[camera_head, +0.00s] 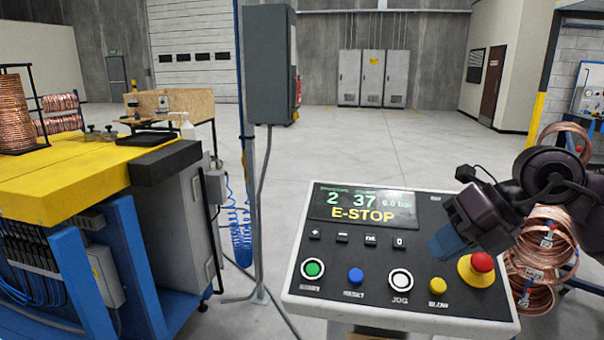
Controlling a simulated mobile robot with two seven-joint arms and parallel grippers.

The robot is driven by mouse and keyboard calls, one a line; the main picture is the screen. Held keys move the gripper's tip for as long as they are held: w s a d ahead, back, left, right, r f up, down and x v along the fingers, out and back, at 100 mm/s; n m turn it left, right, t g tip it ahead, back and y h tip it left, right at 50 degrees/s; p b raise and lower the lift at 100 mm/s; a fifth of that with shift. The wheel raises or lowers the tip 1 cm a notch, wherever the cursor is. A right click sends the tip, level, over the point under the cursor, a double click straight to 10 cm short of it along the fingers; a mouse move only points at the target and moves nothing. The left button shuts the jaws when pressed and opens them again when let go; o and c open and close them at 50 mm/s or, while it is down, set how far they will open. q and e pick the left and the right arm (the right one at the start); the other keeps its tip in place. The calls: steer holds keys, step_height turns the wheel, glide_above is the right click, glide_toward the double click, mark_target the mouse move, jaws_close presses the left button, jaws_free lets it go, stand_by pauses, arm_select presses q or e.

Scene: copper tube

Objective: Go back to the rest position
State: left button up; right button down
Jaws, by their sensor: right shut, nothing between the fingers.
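My right gripper (446,242) reaches in from the right and is shut and empty. Its fingertips are over the right part of the control panel (318,275), below the display and left of the red emergency stop button (481,262). From this view I cannot tell whether the fingertips touch the panel. The display (364,207) reads "2", "37", "6.0 bar" and "E-STOP". Green (313,268), blue (356,276), white (400,281) and yellow (438,285) buttons line the panel's front. My left gripper is out of view.
A yellow-topped machine (60,172) on a blue frame stands at the left. A grey box (269,65) on a post stands behind the panel. Copper coils (538,262) hang at the right, beside my right arm. Open concrete floor (390,145) lies beyond.

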steer(key=s+a+m+t+y, duration=0.2)
steer(key=s+a+m+y, duration=0.1)
steer(key=a+y, duration=0.65)
steer(key=d+f+m+t+h, duration=0.4)
steer(key=d+m+h, duration=0.1)
steer(key=m, duration=0.4)
steer(key=d+f+m+t+h, duration=0.4)
steer(key=d+m+t+h, duration=0.1)
steer(key=m, duration=0.5)
steer(key=d+f+m+t+h, duration=0.4)
steer(key=m+h, duration=0.3)
steer(key=m, duration=0.3)
steer(key=shift+d+f+h, duration=0.35)
steer(key=shift+d+f, duration=0.2)
steer(key=shift+d, duration=0.1)
steer(key=s+f+m+g, duration=0.6)
steer(key=s+f+g, duration=0.8)
steer(key=s+f, duration=0.6)
steer(key=w+f+n+t, duration=0.1)
steer(key=w+f+t, duration=0.5)
steer(key=f+t, duration=0.2)
steer(key=shift+w+f, duration=0.15)
steer(key=shift+f, duration=0.55)
